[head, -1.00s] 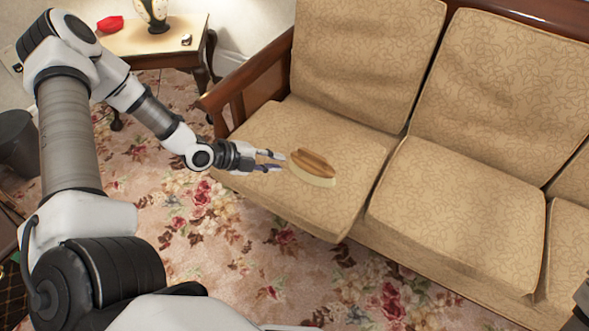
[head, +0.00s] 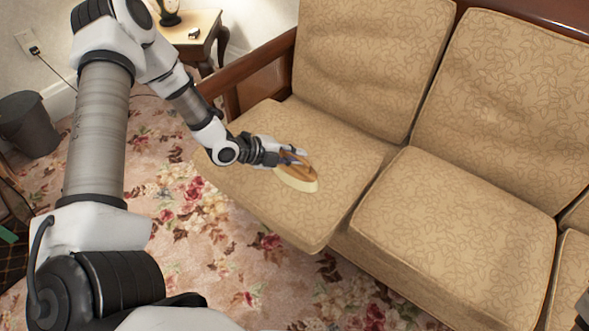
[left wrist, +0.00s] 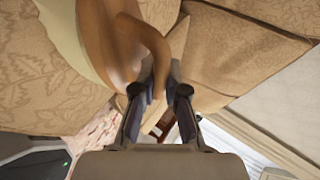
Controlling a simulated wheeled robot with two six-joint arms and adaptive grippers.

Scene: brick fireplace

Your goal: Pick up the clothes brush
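The clothes brush (head: 297,174) has a brown wooden back and pale bristles. My left gripper (head: 294,156) is at the brush's wooden top. In the left wrist view, the fingers of my left gripper (left wrist: 160,88) converge on both sides of the narrow wooden part of the brush (left wrist: 122,45) and look shut on it.
The beige sofa's seat cushion (head: 450,215) on the right is clear. A wooden armrest (head: 248,80) rises behind my left forearm. A side table (head: 195,28) stands beyond it, and a dark bin (head: 30,125) stands at the far left on the floral carpet.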

